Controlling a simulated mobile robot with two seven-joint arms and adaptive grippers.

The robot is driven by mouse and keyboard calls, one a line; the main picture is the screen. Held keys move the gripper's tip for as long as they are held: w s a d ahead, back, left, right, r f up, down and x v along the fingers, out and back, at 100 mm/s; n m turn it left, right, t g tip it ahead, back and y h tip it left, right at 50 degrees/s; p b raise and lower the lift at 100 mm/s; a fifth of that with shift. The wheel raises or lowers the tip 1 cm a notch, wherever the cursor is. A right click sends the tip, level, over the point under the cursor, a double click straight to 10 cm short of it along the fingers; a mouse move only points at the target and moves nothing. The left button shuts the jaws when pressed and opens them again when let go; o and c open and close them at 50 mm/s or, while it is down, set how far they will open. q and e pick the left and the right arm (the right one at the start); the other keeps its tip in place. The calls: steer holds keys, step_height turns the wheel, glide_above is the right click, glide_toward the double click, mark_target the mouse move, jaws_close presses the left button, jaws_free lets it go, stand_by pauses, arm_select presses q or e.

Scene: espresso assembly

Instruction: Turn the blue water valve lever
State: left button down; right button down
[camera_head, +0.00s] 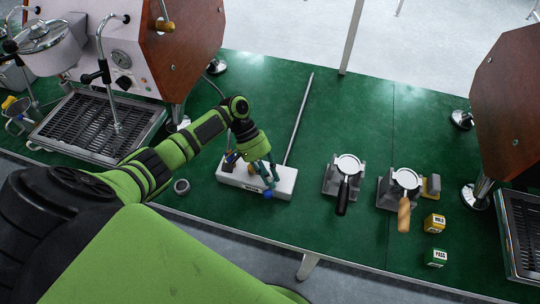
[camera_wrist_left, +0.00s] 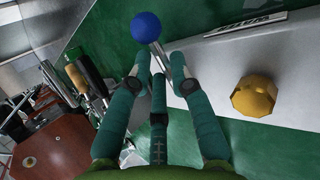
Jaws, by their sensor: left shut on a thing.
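The blue water valve lever shows as a blue ball knob (camera_head: 268,195) at the front edge of a white valve box (camera_head: 227,178) on the green counter. My left gripper (camera_head: 266,175) reaches down over the box from above. In the left wrist view the blue ball (camera_wrist_left: 146,27) sits just beyond my left fingertips (camera_wrist_left: 160,62). The fingers partly hide the rod's lower end. My right gripper is not in view.
A yellow knob (camera_wrist_left: 254,96) stands on the box beside my fingers. A thin metal pole (camera_head: 299,118) rises behind the box. Two portafilters (camera_head: 347,165) (camera_head: 407,180) rest on stands to the right. An espresso machine (camera_head: 125,65) stands at the left. Yellow (camera_head: 434,223) and green (camera_head: 436,255) cubes lie front right.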

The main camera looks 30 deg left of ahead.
arm_select(q)
steer(key=shift+s, duration=0.1)
steer(key=c, duration=1.4)
jaws_free()
steer(key=shift+a+r, duration=0.1)
steer(key=shift+r, duration=0.05)
steer(key=v, duration=1.1)
steer(key=shift+a+r, duration=0.2)
